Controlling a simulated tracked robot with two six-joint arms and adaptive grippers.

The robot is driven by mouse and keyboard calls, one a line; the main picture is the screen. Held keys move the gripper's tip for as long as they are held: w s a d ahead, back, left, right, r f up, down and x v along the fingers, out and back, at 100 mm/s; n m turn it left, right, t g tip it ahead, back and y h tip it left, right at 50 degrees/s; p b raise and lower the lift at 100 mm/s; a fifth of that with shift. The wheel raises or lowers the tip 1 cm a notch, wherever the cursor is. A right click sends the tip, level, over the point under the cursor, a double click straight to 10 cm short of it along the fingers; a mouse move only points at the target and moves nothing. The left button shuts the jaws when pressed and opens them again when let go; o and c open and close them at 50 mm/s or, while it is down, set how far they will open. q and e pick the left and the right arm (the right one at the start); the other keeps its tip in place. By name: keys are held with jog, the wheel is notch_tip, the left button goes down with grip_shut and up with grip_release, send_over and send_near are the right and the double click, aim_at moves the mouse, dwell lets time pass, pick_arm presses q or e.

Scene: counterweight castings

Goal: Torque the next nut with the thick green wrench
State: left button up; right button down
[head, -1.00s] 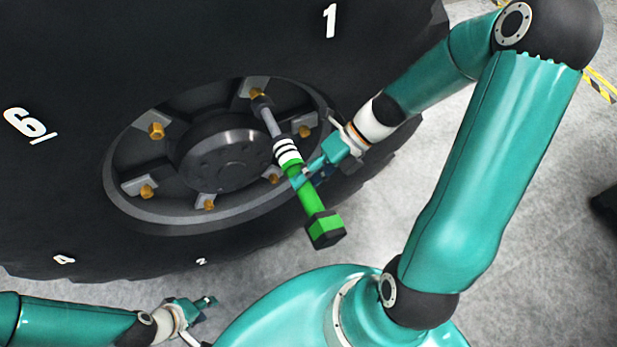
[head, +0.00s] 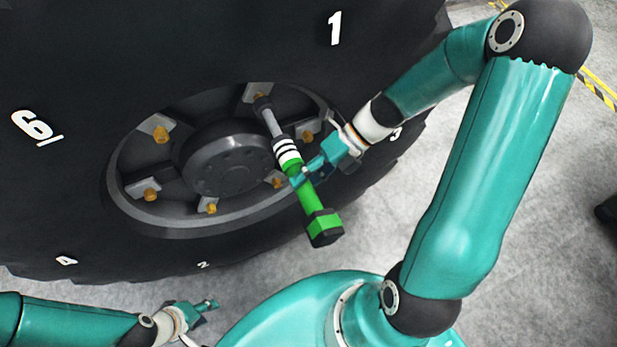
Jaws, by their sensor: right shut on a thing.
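The thick green wrench (head: 308,197) has a grey shaft, black and white bands and a green battery end. My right gripper (head: 298,177) is shut on its green grip. The wrench slants up and left, and its dark tip is at the top nut (head: 260,101) of the wheel hub, near the number 1. I cannot tell whether the socket fully covers that nut. Other golden nuts show at the upper left (head: 161,135), lower left (head: 151,195), bottom (head: 211,208) and right (head: 307,137). My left gripper (head: 209,306) is low in the picture, away from the wheel; its fingers are too small to judge.
The large black tyre (head: 70,180) with white numbers fills the left and upper part. The round hub centre (head: 225,160) bulges out among the nuts.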

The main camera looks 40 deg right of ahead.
aim_at(317, 197)
jog(key=shift+w+d+r, duration=0.1)
jog(key=shift+w+d, duration=0.05)
jog(key=shift+w, duration=0.55)
jog(key=shift+w+d, duration=0.15)
jog(key=shift+w, duration=0.55)
dwell(1.8)
jog(key=shift+s, duration=0.15)
jog(key=shift+s+a, duration=0.3)
jog(key=shift+s, duration=0.9)
jog(key=shift+s+a, duration=0.3)
jog(key=shift+s, duration=0.85)
jog(key=shift+s+a, duration=0.3)
jog(key=shift+s, duration=0.9)
